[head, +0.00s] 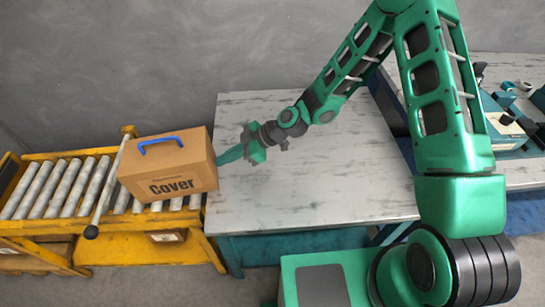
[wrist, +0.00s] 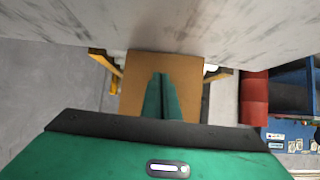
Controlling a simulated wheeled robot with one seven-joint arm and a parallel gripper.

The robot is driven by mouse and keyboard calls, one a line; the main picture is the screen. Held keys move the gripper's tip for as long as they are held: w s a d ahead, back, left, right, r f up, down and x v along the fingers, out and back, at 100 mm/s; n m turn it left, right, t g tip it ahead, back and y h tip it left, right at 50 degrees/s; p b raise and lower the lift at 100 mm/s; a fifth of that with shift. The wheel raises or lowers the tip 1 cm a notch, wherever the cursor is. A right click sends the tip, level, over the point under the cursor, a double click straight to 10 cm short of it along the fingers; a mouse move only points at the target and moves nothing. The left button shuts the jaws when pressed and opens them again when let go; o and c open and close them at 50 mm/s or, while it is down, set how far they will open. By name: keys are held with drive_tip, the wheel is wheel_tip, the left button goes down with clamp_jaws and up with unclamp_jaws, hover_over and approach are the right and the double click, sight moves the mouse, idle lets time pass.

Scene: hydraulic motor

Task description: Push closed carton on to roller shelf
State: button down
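The closed cardboard carton (head: 170,168), printed "Cover" with a blue handle on top, stands upright at the right end of the yellow roller shelf (head: 62,190), next to the table's left edge. It appears to rest on the rollers. My gripper (head: 228,157) is at the carton's right side, fingers pointing left at it. In the wrist view the gripper fingers (wrist: 161,76) are together, with nothing seen between them, in front of the brown carton face (wrist: 137,66). The fingertips look at or very near the carton; I cannot tell if they touch.
The marbled table (head: 310,190) is bare under my arm. Green equipment (head: 505,125) stands at the far right. The wrist view shows a red object (wrist: 254,98) and blue bins (wrist: 290,92).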

sight(205, 137)
drive_tip(key=shift+w+a, duration=0.25)
drive_tip(key=shift+a, duration=0.9)
drive_tip(key=shift+w+a, duration=0.2)
drive_tip(key=shift+a, duration=0.95)
drive_tip(key=shift+w+a, duration=0.25)
drive_tip(key=shift+a, duration=0.9)
drive_tip(key=shift+d, duration=0.15)
drive_tip(key=shift+d, duration=1.9)
drive_tip(key=shift+r, duration=5)
